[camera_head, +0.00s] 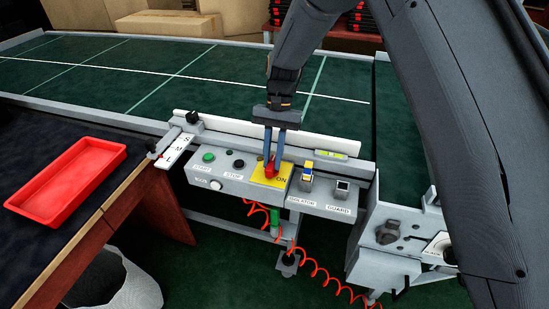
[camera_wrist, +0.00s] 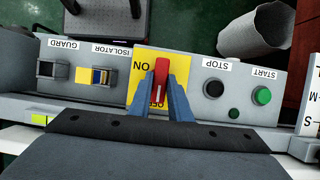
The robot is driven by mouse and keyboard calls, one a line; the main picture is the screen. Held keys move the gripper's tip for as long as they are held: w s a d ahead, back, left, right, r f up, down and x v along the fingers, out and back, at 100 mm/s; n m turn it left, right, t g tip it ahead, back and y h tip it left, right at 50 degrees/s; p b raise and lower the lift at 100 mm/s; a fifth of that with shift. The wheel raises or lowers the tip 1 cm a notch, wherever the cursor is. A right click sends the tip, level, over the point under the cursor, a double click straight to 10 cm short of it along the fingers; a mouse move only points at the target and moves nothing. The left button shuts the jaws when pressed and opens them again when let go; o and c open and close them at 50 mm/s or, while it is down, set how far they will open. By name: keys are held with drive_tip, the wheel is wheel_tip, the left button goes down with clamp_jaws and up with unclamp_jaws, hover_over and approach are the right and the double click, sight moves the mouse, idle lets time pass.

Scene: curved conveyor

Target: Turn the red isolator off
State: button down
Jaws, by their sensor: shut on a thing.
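The red isolator handle (camera_wrist: 160,76) sits on a yellow plate (camera_wrist: 136,92) on the grey control panel. It also shows in the head view (camera_head: 270,168). In the wrist view the handle runs up and down the picture. The plate's ON lettering is left of it, and partly hidden OFF lettering is at its lower end. My gripper (camera_wrist: 161,87) has one blue-grey finger on each side of the handle and is shut on it. In the head view my gripper (camera_head: 272,155) reaches down onto the plate from above, and its fingers partly hide the handle.
A green START button (camera_head: 208,157) and a black STOP button (camera_head: 238,163) are left of the plate. A yellow-and-blue switch (camera_head: 308,172) labelled ISOLATOR and a GUARD switch (camera_head: 342,188) are right. The green conveyor (camera_head: 150,80) lies behind; a red tray (camera_head: 66,180) is left.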

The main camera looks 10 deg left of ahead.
drive_tip(key=shift+s, duration=0.2)
drive_tip(key=c, duration=1.6)
unclamp_jaws()
drive_tip(key=shift+a, duration=0.1)
drive_tip(key=shift+c, duration=0.2)
drive_tip(key=shift+w+r, duration=0.1)
drive_tip(key=shift+w+r, duration=0.2)
drive_tip(key=shift+r, duration=0.1)
drive_tip(key=b+v, duration=0.1)
drive_tip(key=v, duration=0.5)
drive_tip(key=shift+r, duration=0.3)
drive_tip(key=shift+w+r, duration=0.1)
drive_tip(key=shift+r, duration=0.05)
